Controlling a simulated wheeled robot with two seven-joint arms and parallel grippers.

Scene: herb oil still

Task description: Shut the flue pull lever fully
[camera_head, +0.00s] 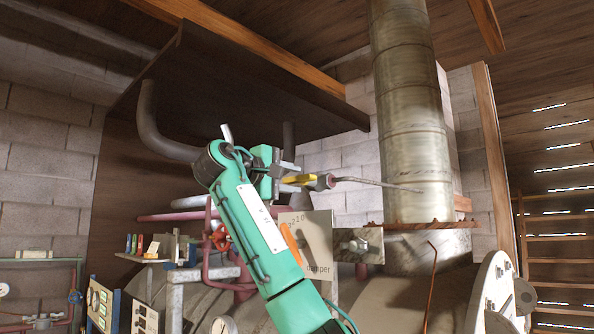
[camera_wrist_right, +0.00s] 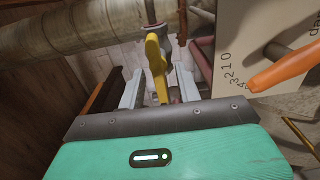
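The flue pull lever has a yellow grip (camera_head: 301,181) and a thin rod (camera_head: 375,184) running right to the flue pipe (camera_head: 412,120). In the right wrist view the yellow grip (camera_wrist_right: 156,65) stands between my two fingers. My right gripper (camera_head: 291,177) is at the grip's left end. Its fingers (camera_wrist_right: 160,85) are apart, with a visible gap on each side of the grip. A damper plate (camera_head: 318,250) with a number scale and an orange pointer (camera_head: 290,243) is partly hidden by my right arm. My left gripper is not in view.
A dark hood (camera_head: 230,90) hangs above my right arm. A bent grey pipe (camera_head: 155,130) and red pipes (camera_head: 175,215) lie to the left. A small shelf (camera_head: 150,258) with bottles stands left. A round flanged vessel end (camera_head: 495,295) is at lower right.

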